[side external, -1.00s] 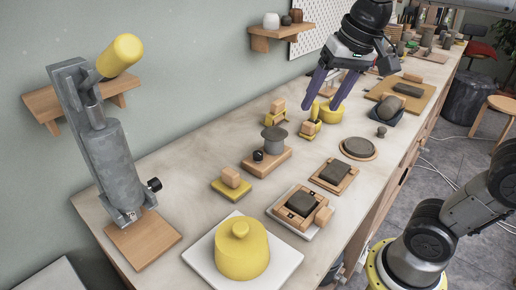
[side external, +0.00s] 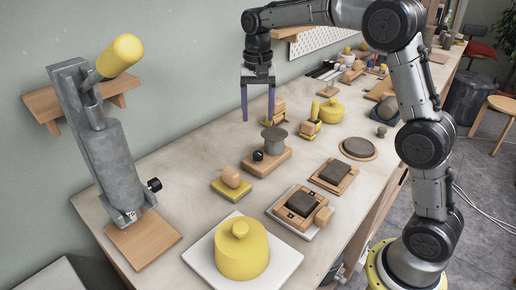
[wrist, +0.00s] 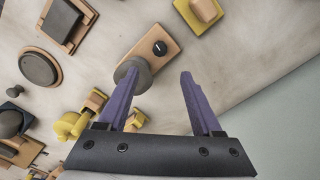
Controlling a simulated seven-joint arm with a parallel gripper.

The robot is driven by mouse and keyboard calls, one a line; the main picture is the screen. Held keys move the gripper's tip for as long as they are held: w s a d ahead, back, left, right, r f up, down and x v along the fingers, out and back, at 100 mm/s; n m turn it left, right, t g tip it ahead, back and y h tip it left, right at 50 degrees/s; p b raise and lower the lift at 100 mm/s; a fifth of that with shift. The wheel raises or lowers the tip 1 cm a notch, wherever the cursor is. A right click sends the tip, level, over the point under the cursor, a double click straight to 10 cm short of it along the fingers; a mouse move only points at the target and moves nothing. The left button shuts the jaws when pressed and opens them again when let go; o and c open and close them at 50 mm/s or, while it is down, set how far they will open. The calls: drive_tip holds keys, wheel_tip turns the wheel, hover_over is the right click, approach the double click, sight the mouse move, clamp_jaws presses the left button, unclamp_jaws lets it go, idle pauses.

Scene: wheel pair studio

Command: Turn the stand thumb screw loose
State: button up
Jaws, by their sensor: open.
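A grey metal stand (side external: 110,160) with a yellow-tipped lever (side external: 120,54) stands at the left on a wooden base. A black thumb screw (side external: 154,184) sticks out from the right of its lower part. My gripper (side external: 258,115) is open and empty, pointing down above the table, well to the right of and higher than this screw. In the wrist view my gripper (wrist: 161,75) has its fingers apart. A wooden block (wrist: 152,60) with a black knob (wrist: 160,47) and a grey round head (wrist: 132,76) shows near the fingers. The stand is outside the wrist view.
The wooden block (side external: 267,163) with the knob and grey head sits mid-table. A yellow lidded pot (side external: 242,250) on a white board (side external: 285,262) stands in front. Several small wooden and yellow items lie behind. A wall shelf (side external: 45,107) is behind the stand.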

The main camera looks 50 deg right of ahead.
sight(258, 153)
wheel_tip(258, 153, down, 12)
idle(0.4)
drive_tip(key=shift+c, duration=0.4)
clamp_jaws()
